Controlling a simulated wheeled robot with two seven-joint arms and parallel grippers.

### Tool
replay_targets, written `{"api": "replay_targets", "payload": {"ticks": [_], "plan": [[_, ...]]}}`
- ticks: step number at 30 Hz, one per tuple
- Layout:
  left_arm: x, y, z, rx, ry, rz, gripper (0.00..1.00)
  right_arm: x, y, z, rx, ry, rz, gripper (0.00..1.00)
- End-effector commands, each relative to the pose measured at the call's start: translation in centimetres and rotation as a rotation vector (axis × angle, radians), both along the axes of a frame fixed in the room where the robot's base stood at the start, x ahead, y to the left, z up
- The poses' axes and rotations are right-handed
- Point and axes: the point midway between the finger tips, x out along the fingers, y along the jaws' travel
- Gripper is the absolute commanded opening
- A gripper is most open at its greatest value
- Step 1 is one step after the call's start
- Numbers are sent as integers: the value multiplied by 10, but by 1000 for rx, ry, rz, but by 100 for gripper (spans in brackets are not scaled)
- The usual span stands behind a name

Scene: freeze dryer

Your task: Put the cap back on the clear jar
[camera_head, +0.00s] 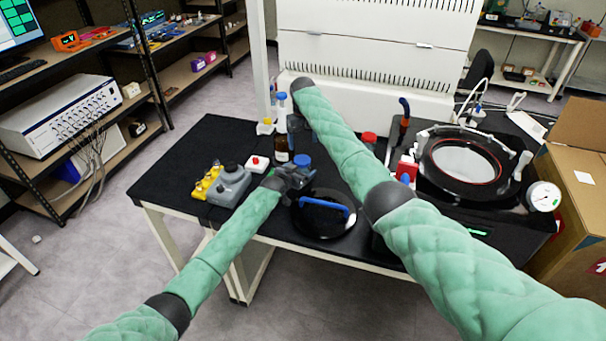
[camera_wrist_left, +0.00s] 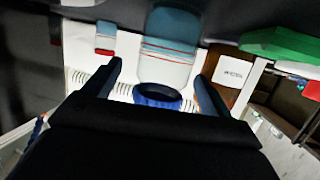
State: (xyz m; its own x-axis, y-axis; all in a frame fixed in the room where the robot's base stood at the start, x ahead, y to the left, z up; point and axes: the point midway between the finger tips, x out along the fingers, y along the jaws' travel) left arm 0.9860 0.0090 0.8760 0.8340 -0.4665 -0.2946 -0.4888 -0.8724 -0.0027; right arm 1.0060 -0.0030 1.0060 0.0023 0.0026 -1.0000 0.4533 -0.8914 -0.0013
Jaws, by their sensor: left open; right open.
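My left gripper (camera_head: 296,178) is open, low over the table. In the left wrist view, which is upside down, its two fingers (camera_wrist_left: 158,85) stand on either side of a blue cap or ring (camera_wrist_left: 150,101) with a dark middle, and I see gaps at both sides. The clear jar (camera_wrist_left: 165,68) stands behind it, with a teal band. The blue top (camera_head: 303,160) shows just beyond the gripper in the head view. I cannot tell whether it sits on the jar or is apart. My right gripper (camera_head: 301,86) is farther back and open, its fingers largely hidden.
A brown bottle (camera_head: 283,153) stands close by; it also shows in the left wrist view (camera_wrist_left: 226,80). A black round lid with a blue handle (camera_head: 325,206) lies in front. The table's left end is clear.

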Motion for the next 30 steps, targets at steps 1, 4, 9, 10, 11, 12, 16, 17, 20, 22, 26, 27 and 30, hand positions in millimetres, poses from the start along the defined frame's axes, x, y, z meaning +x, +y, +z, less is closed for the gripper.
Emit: {"api": "replay_targets", "payload": {"ticks": [1,4,9,10,11,12,16,17,20,22,26,27,30], "plan": [[3,-1,-2,1,1,1,84,0,1,0,0,0,1,76],[6,-3,-3,2,0,1,84,0,1,0,0,0,1,76],[7,-4,-3,1,0,0,84,0,1,0,0,0,1,76],[7,-4,-3,1,0,0,84,0,1,0,0,0,1,76],[7,-4,-3,1,0,0,84,0,1,0,0,0,1,76],[7,-4,-3,1,0,0,84,0,1,0,0,0,1,76],[7,-4,-3,1,-1,1,69,0,1,0,0,0,1,76],[7,-4,-3,1,-1,1,63,0,1,0,0,0,1,76],[7,-4,-3,1,-1,1,43,0,1,0,0,0,1,76],[7,-3,-3,2,0,1,29,0,1,0,0,0,1,76],[6,-3,-4,2,0,1,4,0,1,0,0,0,2,76],[6,-3,-4,2,0,1,0,0,1,0,0,0,7,76],[6,-3,-4,2,0,1,0,0,1,0,0,0,44,76]]}}
